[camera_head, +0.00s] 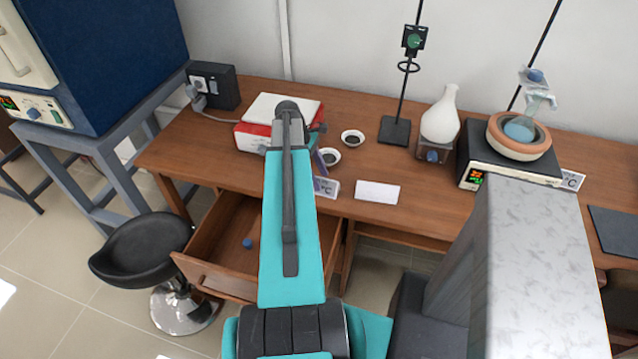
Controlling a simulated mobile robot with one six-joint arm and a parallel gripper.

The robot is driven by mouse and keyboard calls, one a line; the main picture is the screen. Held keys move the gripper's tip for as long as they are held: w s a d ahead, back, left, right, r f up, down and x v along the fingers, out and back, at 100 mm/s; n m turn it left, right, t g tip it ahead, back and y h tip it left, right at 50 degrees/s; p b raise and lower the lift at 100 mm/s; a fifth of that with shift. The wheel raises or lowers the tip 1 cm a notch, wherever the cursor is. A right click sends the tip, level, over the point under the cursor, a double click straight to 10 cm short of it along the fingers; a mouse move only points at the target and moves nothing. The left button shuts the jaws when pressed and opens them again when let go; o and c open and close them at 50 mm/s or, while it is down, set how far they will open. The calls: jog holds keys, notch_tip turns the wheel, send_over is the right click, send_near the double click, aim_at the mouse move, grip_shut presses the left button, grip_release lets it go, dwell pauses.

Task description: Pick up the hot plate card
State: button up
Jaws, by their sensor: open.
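One card (326,187) stands at the table's front edge, just right of my arm. The other card (572,181) stands at the right side of the black hot plate (508,172), partly hidden by my grey column. My gripper (317,164) is mostly hidden behind my teal arm; only a dark piece of it shows, just above the first card. It is open, and I see nothing held in it.
A blank white card (378,192) lies on the wooden table (425,200). Two small dishes (341,147), a red and white device (254,137), a stand (396,130) and a white flask (440,118) are behind. An open drawer (222,279) juts out below, near a black stool (140,252).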

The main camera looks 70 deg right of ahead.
jog(key=shift+f, duration=0.25)
dwell(0.4)
jog(key=c, duration=1.1)
